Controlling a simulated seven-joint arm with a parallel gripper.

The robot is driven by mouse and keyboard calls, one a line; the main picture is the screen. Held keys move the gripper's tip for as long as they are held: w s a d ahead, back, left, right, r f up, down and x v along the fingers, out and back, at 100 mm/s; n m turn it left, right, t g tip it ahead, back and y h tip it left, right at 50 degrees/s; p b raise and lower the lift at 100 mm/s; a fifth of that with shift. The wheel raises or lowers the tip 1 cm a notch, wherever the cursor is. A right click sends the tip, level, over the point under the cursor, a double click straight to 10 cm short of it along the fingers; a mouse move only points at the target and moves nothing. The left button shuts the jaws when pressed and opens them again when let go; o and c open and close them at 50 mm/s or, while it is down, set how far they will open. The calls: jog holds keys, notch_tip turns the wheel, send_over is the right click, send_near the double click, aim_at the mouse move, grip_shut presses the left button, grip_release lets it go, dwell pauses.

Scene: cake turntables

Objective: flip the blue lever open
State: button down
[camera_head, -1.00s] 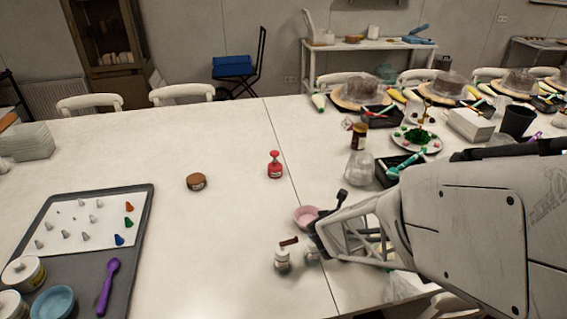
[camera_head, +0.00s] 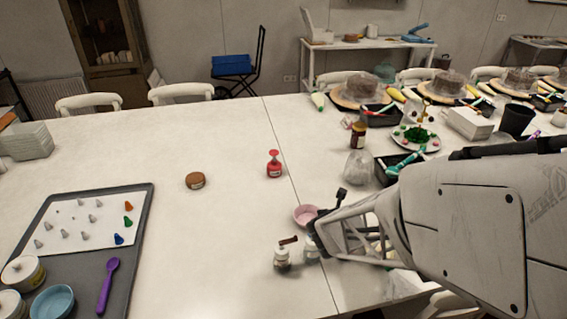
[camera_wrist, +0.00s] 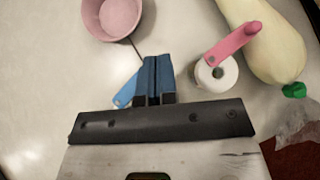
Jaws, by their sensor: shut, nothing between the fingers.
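In the wrist view, my gripper (camera_wrist: 153,62) is shut and empty, its dark blue fingers side by side. A light blue lever (camera_wrist: 124,97) shows just left of the fingers, partly hidden behind them. Whether they touch it cannot be told. The rest of its bottle is hidden by the gripper in that view. In the head view, a small pale bottle (camera_head: 311,251) stands under my gripper (camera_head: 314,238), partly covered by it. Its lever is not clearly visible there.
A white bottle (camera_wrist: 216,73) with a pink-red lever (camera_wrist: 233,42) stands close right of my fingers. A pink bowl (camera_wrist: 113,14) is beyond them to the left. A pale piping bag (camera_wrist: 265,42) lies at the right.

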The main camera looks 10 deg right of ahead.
jog(key=shift+a, duration=0.2)
dwell(0.4)
jog(key=shift+s+a, duration=0.35)
jog(key=shift+a, duration=0.15)
jog(key=shift+s, duration=0.2)
jog(key=s+d+r, duration=0.1)
jog(key=s+r, duration=0.6)
jog(key=s, duration=0.3)
jog(key=shift+s, duration=0.3)
dwell(0.8)
jog(key=shift+w+r, duration=0.1)
jog(key=shift+w, duration=0.05)
